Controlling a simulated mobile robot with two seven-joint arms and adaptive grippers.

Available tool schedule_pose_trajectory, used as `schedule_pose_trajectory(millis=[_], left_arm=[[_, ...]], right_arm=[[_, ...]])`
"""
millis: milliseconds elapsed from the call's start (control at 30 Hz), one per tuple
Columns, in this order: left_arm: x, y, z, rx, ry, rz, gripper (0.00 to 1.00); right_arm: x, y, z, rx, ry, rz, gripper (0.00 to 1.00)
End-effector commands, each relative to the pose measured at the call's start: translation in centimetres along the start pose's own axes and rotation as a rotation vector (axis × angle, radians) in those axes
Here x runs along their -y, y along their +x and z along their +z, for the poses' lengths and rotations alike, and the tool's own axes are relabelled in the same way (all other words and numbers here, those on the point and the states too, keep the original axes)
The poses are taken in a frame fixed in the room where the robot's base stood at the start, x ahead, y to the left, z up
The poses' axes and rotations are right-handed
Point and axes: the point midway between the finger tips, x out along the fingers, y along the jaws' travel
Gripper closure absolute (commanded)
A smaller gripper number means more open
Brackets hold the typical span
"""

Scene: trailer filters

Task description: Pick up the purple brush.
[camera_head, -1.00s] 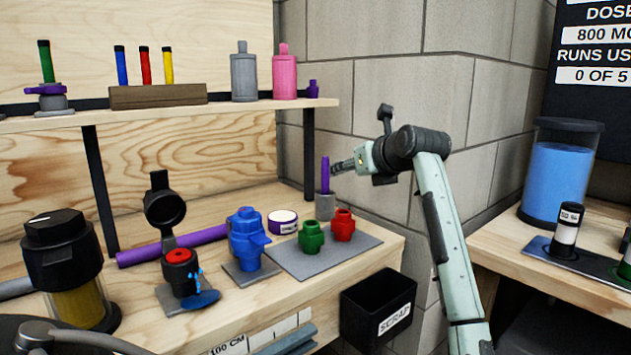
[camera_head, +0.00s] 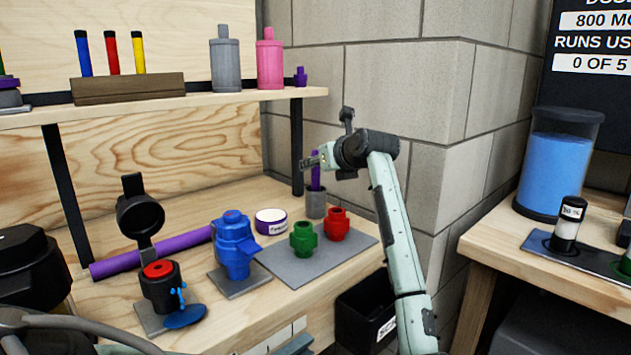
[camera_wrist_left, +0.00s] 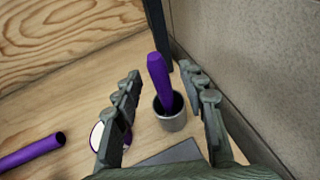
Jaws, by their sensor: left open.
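The purple brush (camera_head: 316,180) stands upright in a small grey cup (camera_head: 316,206) at the back right corner of the bench. My left gripper (camera_head: 308,162) is at the brush's upper part, and its fingers partly cover it. In the left wrist view, the brush (camera_wrist_left: 159,78) shows between the two spread fingers of the open gripper (camera_wrist_left: 160,72), with its lower end inside the cup (camera_wrist_left: 172,120). I cannot tell whether a finger touches the brush. My right gripper is not in view.
Green (camera_head: 303,238) and red (camera_head: 336,224) fittings stand on a grey mat (camera_head: 295,272) in front of the cup. A white-topped purple tin (camera_head: 271,221) is left of it. A shelf post (camera_head: 297,150) and a block wall (camera_head: 390,85) are close behind.

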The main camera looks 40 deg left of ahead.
Motion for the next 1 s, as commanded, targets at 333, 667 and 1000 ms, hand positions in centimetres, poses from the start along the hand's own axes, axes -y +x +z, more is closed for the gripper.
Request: schedule_pose_trajectory(millis=[333,667,1000], left_arm=[[0.04,1.64,0.08,0.001,-0.001,-0.001,0.59],[0.03,1.6,0.11,0.002,-0.001,-0.001,1.0],[-0.08,1.51,0.22,0.002,-0.002,-0.001,1.0]], right_arm=[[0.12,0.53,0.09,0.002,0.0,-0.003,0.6],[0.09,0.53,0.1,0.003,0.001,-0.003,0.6],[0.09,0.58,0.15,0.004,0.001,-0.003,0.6]])
